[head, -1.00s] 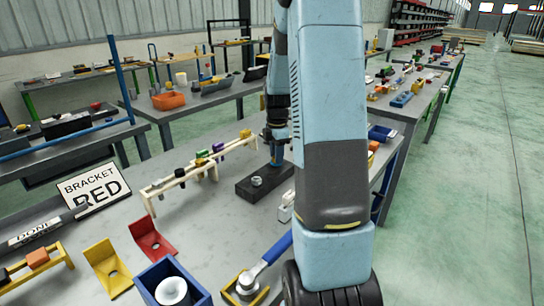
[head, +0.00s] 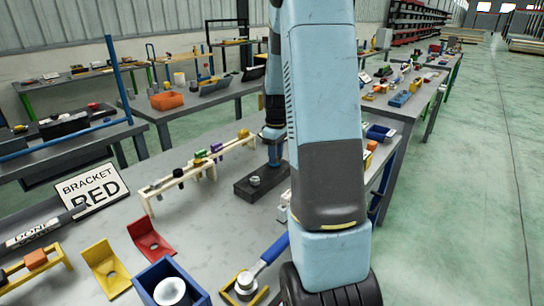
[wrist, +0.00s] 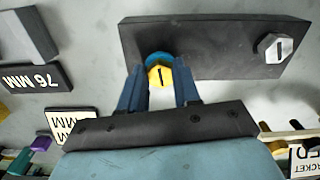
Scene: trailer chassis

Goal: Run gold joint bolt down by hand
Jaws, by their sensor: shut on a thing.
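A dark block (wrist: 224,44) lies on the grey table. A gold hex bolt (wrist: 160,76) with a slot mark on its head stands at the block's left end in the wrist view, with a blue ring (wrist: 156,58) at it. My gripper (wrist: 160,88) is shut on the gold bolt's head, one blue finger on each side. A silver hex bolt (wrist: 274,48) sits at the block's other end. In the head view my gripper (head: 275,160) points down at the far end of the block (head: 243,191); the gold bolt is hidden there. The silver bolt (head: 255,181) shows nearer.
A cream rack (head: 150,193) with several fasteners stands left of the block. Red (head: 150,240) and yellow (head: 104,268) brackets, a blue bin (head: 200,290) and a blue-handled wrench (head: 272,251) lie nearer. A "76 MM" label (wrist: 36,78) lies beside the block in the wrist view.

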